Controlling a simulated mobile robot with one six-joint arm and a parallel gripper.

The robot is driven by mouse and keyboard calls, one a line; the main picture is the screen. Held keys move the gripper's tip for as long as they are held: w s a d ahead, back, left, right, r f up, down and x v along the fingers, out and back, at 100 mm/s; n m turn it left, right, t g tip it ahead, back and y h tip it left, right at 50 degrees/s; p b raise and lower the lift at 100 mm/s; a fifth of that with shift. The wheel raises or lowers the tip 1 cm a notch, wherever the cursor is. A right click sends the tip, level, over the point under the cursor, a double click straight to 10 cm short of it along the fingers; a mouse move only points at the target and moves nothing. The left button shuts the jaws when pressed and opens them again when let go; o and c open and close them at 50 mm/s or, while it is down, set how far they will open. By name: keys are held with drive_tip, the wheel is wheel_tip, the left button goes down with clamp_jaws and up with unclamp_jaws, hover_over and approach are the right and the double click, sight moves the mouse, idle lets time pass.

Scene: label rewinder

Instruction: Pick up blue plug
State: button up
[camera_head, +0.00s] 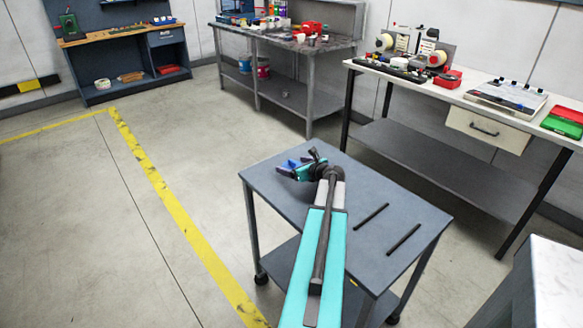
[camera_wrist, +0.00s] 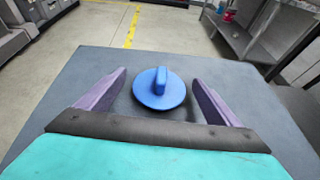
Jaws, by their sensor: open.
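The blue plug (camera_wrist: 160,89) is a round blue disc with an upright tab on top. In the wrist view it rests on the grey cart top (camera_wrist: 85,67), between the two purple fingers of my gripper (camera_wrist: 160,85). The fingers are open, with a visible gap on each side of the plug. In the head view my gripper (camera_head: 296,166) is low over the far left part of the cart, and the blue plug (camera_head: 290,163) shows only as a small blue patch there, partly hidden by the gripper.
Two black rods (camera_head: 404,238) lie on the right of the cart top. A white-topped workbench (camera_head: 465,92) with the rewinder stands behind right. A cluttered grey bench (camera_head: 285,38) and a dark blue bench (camera_head: 118,37) stand further back. Floor to the left is clear.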

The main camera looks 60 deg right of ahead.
drive_tip(key=shift+x, duration=0.8)
drive_tip(key=c, duration=1.1)
